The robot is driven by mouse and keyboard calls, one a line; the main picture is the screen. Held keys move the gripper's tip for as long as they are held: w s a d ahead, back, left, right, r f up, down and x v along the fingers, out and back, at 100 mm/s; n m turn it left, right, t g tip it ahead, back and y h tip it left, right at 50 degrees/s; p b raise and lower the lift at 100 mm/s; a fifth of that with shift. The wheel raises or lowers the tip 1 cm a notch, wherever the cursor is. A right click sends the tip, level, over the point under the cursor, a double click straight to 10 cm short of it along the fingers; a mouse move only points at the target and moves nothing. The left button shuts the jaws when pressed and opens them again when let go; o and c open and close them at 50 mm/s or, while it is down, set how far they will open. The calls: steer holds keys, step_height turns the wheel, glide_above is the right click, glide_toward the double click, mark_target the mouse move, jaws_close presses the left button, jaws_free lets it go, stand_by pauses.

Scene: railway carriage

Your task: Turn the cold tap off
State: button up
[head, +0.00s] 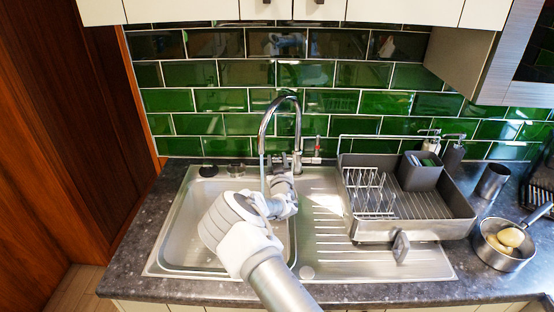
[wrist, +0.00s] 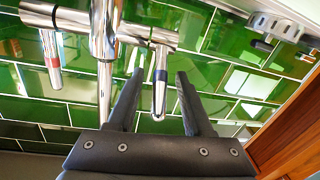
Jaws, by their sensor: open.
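The chrome tap (head: 283,100) arches over the left sink bowl, and a thin pale streak like water runs down below its spout. In the wrist view the cold lever (wrist: 160,95), with a blue band, hangs between the two fingers of my gripper (wrist: 160,76). The fingers are open, one on each side of it, with visible gaps. The red-banded hot lever (wrist: 52,62) is farther left there; it shows right of the tap in the head view (head: 317,150). In the head view my gripper (head: 284,164) is at the tap base and hides most of the cold lever.
A steel sink (head: 172,240) with a ribbed drainer lies under my arm. A grey dish rack (head: 440,222) with a cutlery holder (head: 419,172) stands to the right. Soap dispensers (head: 452,152), a metal cup (head: 492,180) and a pan (head: 502,258) are farther right. Green tiles (head: 220,100) rise behind.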

steer(key=shift+w, duration=0.1)
jaws_close()
stand_by(0.3)
stand_by(1.2)
